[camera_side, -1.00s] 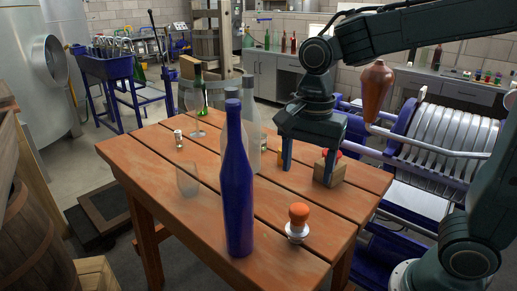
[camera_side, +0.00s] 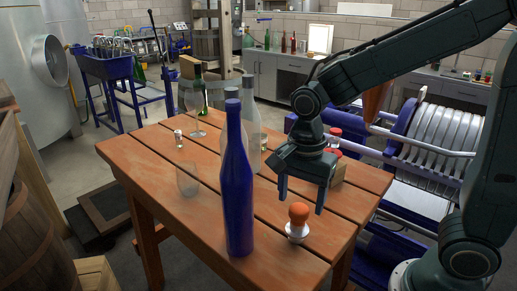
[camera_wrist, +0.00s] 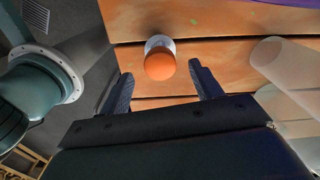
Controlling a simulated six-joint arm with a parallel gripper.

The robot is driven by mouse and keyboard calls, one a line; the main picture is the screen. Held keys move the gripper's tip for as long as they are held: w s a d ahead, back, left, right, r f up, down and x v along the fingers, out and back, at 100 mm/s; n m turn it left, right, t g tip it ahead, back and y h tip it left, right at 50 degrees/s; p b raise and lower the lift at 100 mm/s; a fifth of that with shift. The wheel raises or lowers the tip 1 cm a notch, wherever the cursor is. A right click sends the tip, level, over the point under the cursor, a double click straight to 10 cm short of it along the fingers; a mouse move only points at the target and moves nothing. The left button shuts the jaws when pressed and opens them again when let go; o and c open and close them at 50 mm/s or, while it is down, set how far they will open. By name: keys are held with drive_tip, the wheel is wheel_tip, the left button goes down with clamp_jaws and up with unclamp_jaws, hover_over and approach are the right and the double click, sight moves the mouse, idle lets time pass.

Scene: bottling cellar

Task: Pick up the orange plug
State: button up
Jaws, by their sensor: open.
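The orange plug (camera_side: 299,213) has a round orange top on a pale, shiny base. It stands upright on the wooden table (camera_side: 150,165) near the front right edge. My gripper (camera_side: 302,205) is open and empty, with its fingers pointing down, above and just behind the plug in the side view. In the wrist view the plug (camera_wrist: 160,64) lies ahead of and between the two open fingertips (camera_wrist: 160,80). No contact with it shows.
A tall blue bottle (camera_side: 238,185) stands left of the plug. A clear tumbler (camera_side: 188,180), a wine glass (camera_side: 196,112) and a frosted bottle (camera_side: 251,125) stand farther back. A small wooden block (camera_side: 338,174) is behind my gripper. The table's front right edge is close.

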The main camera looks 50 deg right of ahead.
sight(298, 219)
drive_tip(key=shift+f, duration=0.6)
drive_tip(key=shift+f, duration=2.6)
drive_tip(key=c, duration=1.1)
drive_tip(key=shift+r, duration=0.15)
wheel_tip(298, 219, up, 20)
drive_tip(key=shift+f, duration=0.1)
